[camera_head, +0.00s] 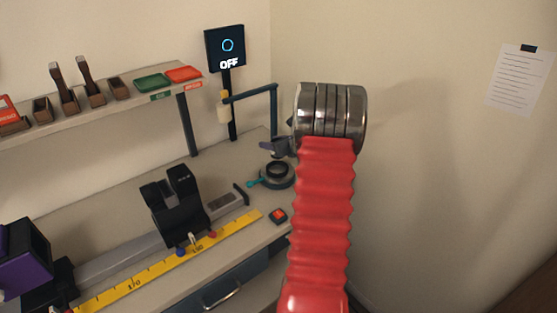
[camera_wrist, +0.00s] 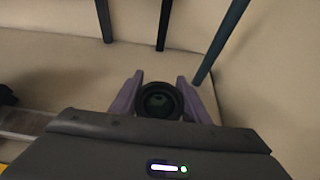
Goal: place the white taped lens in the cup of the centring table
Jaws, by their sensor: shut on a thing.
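My gripper (camera_head: 275,147) shows partly in the head view as purple-grey jaws beside my red arm, much of it hidden. In the wrist view my gripper (camera_wrist: 159,100) is shut on a round, dark-rimmed lens (camera_wrist: 158,104) with a dark glassy centre. I cannot make out white tape on it. What looks like the centring table (camera_head: 277,174), a dark round stand with a pale ring and a teal lever, is on the bench just below the jaws in the head view. I cannot tell the gap between them. The table cannot be told apart in the wrist view.
A teal post frame (camera_head: 275,105) with a pale hanging cylinder (camera_head: 224,112) stands behind the jaws. A dark sign (camera_head: 225,48) reads OFF. A black holder (camera_head: 178,205) and a yellow ruler (camera_head: 150,276) lie left. A small red-topped block (camera_head: 278,216) sits near the bench edge.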

